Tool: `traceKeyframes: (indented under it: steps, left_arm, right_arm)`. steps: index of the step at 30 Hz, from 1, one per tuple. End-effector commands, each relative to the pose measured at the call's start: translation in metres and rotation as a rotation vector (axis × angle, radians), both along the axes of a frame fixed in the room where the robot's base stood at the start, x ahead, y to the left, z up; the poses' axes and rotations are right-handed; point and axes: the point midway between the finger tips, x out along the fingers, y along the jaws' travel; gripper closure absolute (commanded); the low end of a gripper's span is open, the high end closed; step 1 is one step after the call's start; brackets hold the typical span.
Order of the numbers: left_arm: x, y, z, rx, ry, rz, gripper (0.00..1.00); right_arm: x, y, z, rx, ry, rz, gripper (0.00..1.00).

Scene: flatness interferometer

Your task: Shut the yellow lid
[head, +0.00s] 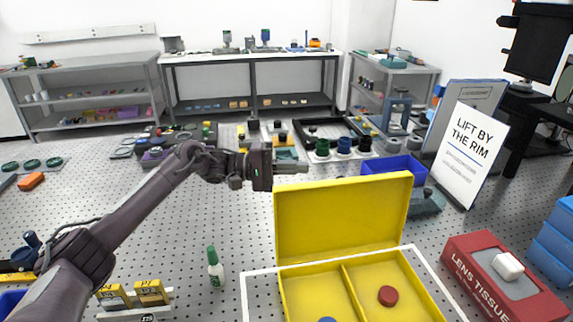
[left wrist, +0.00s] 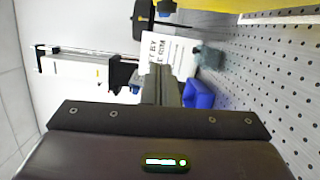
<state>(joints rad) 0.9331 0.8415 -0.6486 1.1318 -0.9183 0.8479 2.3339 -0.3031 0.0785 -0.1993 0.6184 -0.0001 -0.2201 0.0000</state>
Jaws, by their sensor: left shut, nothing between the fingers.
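The yellow lid (head: 340,215) stands open, nearly upright, at the back edge of the yellow box (head: 345,265). The box is split by a divider; a red disc (head: 388,296) lies in the right compartment and part of a blue disc (head: 327,319) shows in the left one. My left gripper (head: 300,168) is shut and empty, just above and behind the lid's top left corner as seen in the head view, apart from it or very close; I cannot tell exactly. In the left wrist view, the shut fingers (left wrist: 163,88) point away and a yellow strip (left wrist: 250,5) shows at the top. My right gripper is not in view.
A blue bin (head: 393,164) is behind the lid, and a sign (head: 466,140) stands at the right. A red lens tissue box (head: 500,275) is right of the yellow box. A green-capped bottle (head: 215,268) stands at the left. The perforated bench between is mostly free.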

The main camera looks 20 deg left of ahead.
Motion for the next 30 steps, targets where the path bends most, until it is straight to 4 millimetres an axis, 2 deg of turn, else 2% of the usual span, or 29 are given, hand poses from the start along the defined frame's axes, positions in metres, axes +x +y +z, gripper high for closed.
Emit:
traceKeyframes:
  steps: [1,7,12,18,30]
  left_arm:
    - [0.004,-0.012,0.005,-0.002,0.000,-0.004,1.00]
    - [0.020,-0.053,0.006,-0.001,0.000,-0.003,1.00]
    - [0.000,-0.061,0.004,0.001,0.002,-0.001,1.00]
    - [-0.012,-0.070,0.004,0.001,0.000,0.000,1.00]
    - [-0.014,-0.071,0.003,0.000,-0.001,0.001,1.00]
  right_arm:
    - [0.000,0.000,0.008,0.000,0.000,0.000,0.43]
    - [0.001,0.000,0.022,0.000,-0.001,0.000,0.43]
    - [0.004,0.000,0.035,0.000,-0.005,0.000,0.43]
    - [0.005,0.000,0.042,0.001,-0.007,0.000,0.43]
    - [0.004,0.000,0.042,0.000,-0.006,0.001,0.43]
